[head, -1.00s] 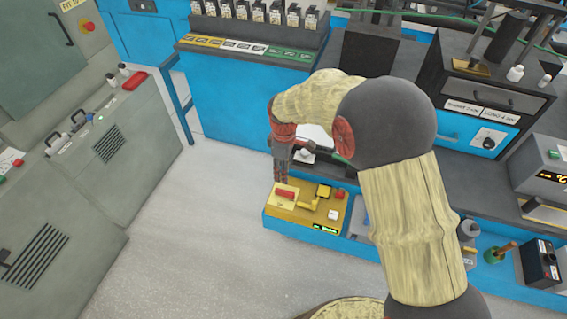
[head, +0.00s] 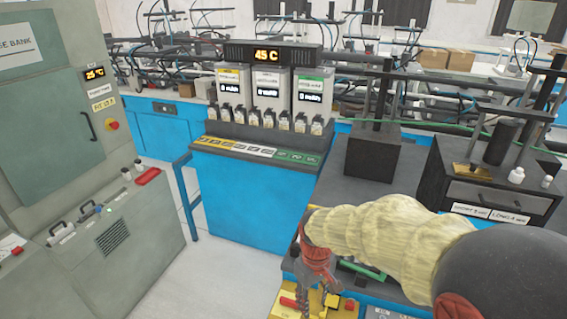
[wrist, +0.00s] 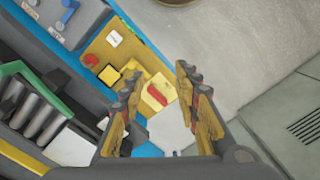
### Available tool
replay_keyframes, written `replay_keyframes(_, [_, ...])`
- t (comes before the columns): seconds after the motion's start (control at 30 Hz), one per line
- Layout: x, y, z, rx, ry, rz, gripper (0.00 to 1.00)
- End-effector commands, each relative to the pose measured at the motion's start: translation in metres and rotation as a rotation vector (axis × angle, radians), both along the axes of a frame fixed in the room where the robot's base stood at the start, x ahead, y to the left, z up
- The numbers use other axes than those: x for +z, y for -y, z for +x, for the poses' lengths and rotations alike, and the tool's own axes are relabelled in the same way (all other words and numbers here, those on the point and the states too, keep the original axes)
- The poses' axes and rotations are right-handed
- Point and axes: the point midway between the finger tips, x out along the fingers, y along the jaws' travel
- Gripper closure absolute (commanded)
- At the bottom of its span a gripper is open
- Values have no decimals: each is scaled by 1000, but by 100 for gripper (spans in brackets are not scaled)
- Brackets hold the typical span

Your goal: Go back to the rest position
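My gripper (head: 318,290) hangs at the lower middle of the head view, over a yellow box. In the wrist view my gripper (wrist: 155,95) has its two fingers well apart, with nothing between them. The yellow box (wrist: 122,48) lies beyond the fingertips in the wrist view and bears a yellow piece with a red bar (wrist: 157,97), a white button and a red button. In the head view the box (head: 290,312) shows only in part, at the bottom edge. My forearm crosses the lower right of the head view.
A blue bench with a row of small batteries (head: 270,120) and a 45 C display (head: 272,55) stands ahead. Grey cabinets (head: 40,100) stand at the left. A dark drawer unit (head: 490,185) is at the right. Bare floor (head: 230,280) lies left of the gripper.

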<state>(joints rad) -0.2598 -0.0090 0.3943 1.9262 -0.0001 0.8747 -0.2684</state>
Motion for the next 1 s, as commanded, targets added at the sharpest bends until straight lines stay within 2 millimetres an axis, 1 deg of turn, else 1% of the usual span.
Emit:
replay_keyframes(0.03, [18,9,-11,-51,24,5,68])
replay_keyframes(0.2, [68,40,-57,-231,104,26,68])
replay_keyframes(0.4, [112,71,-108,-385,225,64,68])
replay_keyframes(0.5, [130,84,-131,-431,296,84,68])
replay_keyframes(0.6, [146,94,-148,-459,370,101,68])
replay_keyframes(0.7, [162,102,-157,-482,440,116,68])
replay_keyframes(0.8, [179,108,-160,-500,499,128,68])
replay_keyframes(0.9, [187,111,-161,-512,524,131,68])
replay_keyframes(1.0, [187,114,-161,-520,526,129,68])
